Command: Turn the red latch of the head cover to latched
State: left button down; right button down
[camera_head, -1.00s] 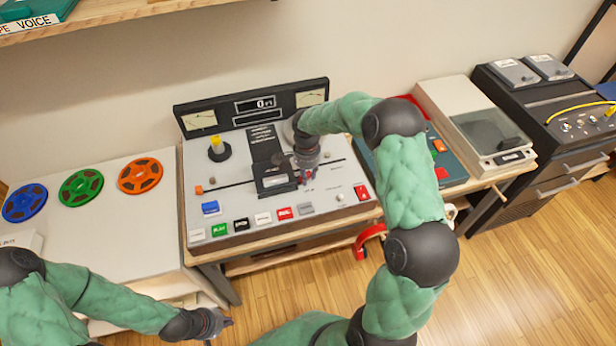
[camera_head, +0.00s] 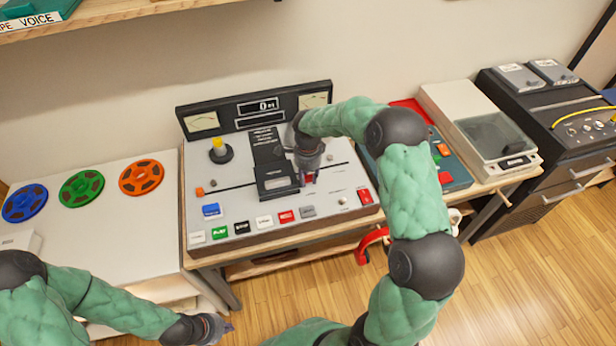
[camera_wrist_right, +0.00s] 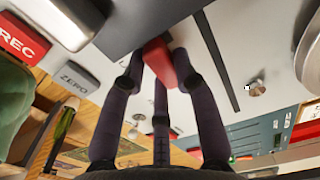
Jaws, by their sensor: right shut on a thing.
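The tape machine (camera_head: 232,190) stands on a wooden bench, with a black head cover (camera_head: 277,187) in the middle of its top. The red latch (camera_wrist_right: 160,62) shows in the right wrist view beside the dark head cover edge, between the fingers of my right gripper (camera_wrist_right: 159,80). The right gripper is shut on the red latch. In the head view my right gripper (camera_head: 308,172) sits at the right side of the head cover and hides the latch. My left gripper (camera_head: 220,327) is low at the front left, away from the machine; its finger state is unclear.
A row of coloured buttons (camera_head: 264,221) runs along the machine's front, and a spindle with a yellow top (camera_head: 220,150) stands at its left. Blue, green and orange reels (camera_head: 141,176) lie on the left table. A teal panel (camera_head: 452,172) is to the right.

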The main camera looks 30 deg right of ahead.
jog(key=c, duration=0.9)
grip_release()
jog(key=shift+c, duration=0.2)
